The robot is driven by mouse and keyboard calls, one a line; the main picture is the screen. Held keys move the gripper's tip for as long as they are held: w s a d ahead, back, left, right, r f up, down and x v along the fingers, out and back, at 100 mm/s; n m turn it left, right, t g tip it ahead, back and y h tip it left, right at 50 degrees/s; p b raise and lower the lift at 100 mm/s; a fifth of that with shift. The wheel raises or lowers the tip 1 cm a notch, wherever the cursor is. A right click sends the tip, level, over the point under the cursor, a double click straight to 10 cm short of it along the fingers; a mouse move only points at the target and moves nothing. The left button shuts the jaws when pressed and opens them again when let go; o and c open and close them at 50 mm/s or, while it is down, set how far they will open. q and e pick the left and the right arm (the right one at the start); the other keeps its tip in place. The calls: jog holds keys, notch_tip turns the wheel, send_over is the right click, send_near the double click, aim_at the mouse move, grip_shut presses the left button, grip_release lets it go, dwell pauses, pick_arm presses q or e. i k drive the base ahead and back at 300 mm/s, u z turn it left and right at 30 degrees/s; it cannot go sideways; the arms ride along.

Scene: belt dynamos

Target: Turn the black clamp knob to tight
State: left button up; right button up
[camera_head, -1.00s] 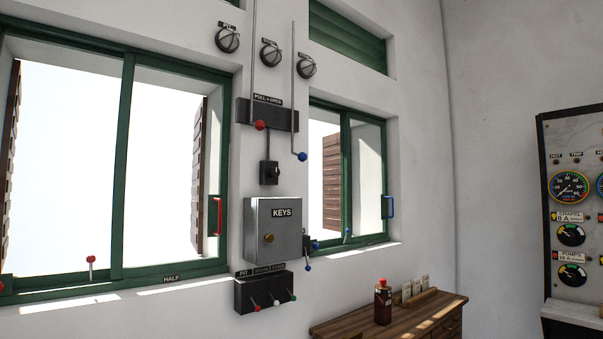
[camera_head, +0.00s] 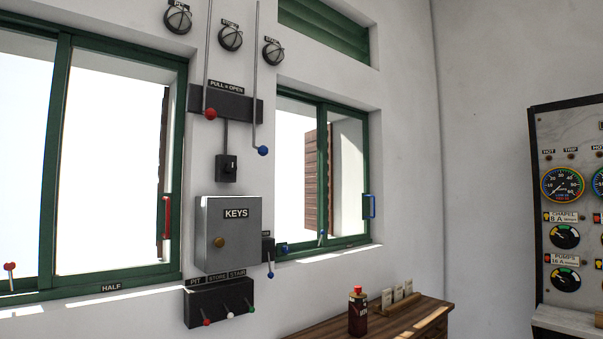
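I cannot pick out a black clamp knob for certain in the head view. A small black switch box (camera_head: 227,168) is on the wall above the grey KEYS box (camera_head: 229,247). What its dark front part is, I cannot tell. The KEYS box is closed and has a round brass knob (camera_head: 219,241). A small dark fitting (camera_head: 267,249) with a blue-ended lever is on the wall to its right. Neither of my grippers is in view.
Green-framed windows (camera_head: 178,130) flank the wall fittings. A black box (camera_head: 217,301) with several small levers is below the KEYS box. A wooden cabinet (camera_head: 378,328) carries a dark red-capped bottle (camera_head: 357,312). A gauge panel (camera_head: 566,200) stands at the right.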

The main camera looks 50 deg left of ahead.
aim_at(231, 168)
jog(key=z, duration=0.2)
jog(key=i, duration=0.85)
jog(key=u, duration=0.6)
jog(key=i, duration=0.65)
jog(key=u, duration=0.75)
